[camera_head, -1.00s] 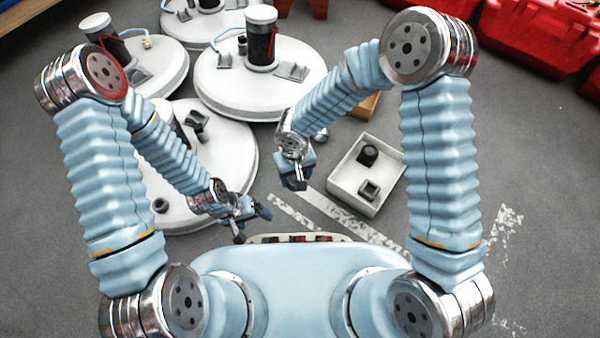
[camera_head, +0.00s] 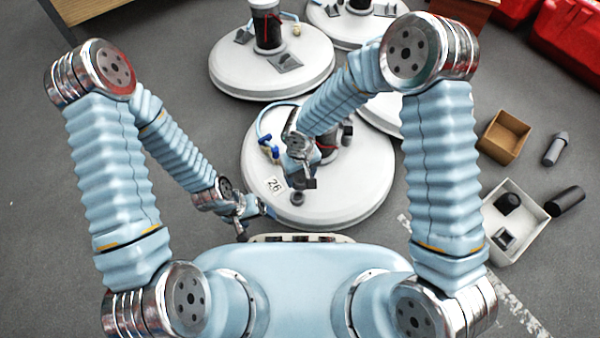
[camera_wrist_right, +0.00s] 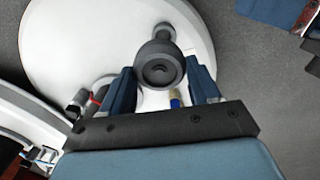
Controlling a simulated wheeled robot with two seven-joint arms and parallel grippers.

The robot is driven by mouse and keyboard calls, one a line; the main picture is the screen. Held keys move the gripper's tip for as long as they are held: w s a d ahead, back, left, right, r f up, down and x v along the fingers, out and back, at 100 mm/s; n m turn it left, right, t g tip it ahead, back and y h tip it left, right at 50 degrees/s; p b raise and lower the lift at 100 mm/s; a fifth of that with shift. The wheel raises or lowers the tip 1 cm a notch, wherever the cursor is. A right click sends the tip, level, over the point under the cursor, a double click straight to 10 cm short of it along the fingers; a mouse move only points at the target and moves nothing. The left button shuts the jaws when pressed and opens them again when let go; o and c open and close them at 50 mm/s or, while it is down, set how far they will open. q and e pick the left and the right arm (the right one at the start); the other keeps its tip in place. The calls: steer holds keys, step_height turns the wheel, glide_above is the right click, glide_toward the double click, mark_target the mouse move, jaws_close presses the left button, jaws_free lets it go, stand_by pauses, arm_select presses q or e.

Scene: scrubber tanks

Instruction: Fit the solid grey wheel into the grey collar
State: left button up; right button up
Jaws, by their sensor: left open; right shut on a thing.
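My right gripper (camera_head: 303,184) is shut on a dark grey round piece, which I take to be the solid grey wheel (camera_wrist_right: 158,70). In the right wrist view the piece sits between the blue fingers (camera_wrist_right: 160,88). A small grey ring, seemingly the grey collar (camera_head: 298,198), is on the white tank lid (camera_head: 350,205) close to its near edge, just below my right gripper. A grey part, perhaps the same collar (camera_wrist_right: 163,33), shows beyond the wheel in the wrist view; whether they touch I cannot tell. My left gripper (camera_head: 255,212) is open and empty, near the lid's left edge.
The lid carries a label "26" (camera_head: 274,186), blue valve parts (camera_head: 268,147) and a dark cylinder partly hidden by my right arm. Another tank (camera_head: 270,75) stands behind. At right are a white box (camera_head: 520,250) with dark parts, a brown box (camera_head: 503,137) and a dark cylinder (camera_head: 567,201).

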steer(key=shift+w+a+f, duration=0.1)
steer(key=shift+a+f, duration=0.05)
steer(key=shift+a, duration=0.35)
step_height(320, 180, down, 5)
steer(key=b, duration=0.3)
steer(key=shift+f+b, duration=0.15)
steer(key=shift+b, duration=0.2)
arm_select(q)
steer(key=f, duration=0.2)
steer(key=a+f, duration=0.1)
steer(key=f, duration=0.1)
steer(key=shift+w+f+b, duration=0.15)
steer(key=shift+f+b, duration=0.05)
steer(key=shift+b, duration=0.15)
arm_select(e)
steer(key=shift+f, duration=0.25)
arm_select(q)
steer(key=shift+f, duration=0.15)
steer(key=shift+f+b, duration=0.25)
steer(key=shift+b, duration=0.2)
arm_select(e)
steer(key=shift+f, duration=0.15)
arm_select(q)
steer(key=shift+f, duration=0.1)
arm_select(e)
steer(key=shift+f, duration=0.15)
steer(key=shift+f, duration=0.35)
arm_select(q)
steer(key=shift+f, duration=0.2)
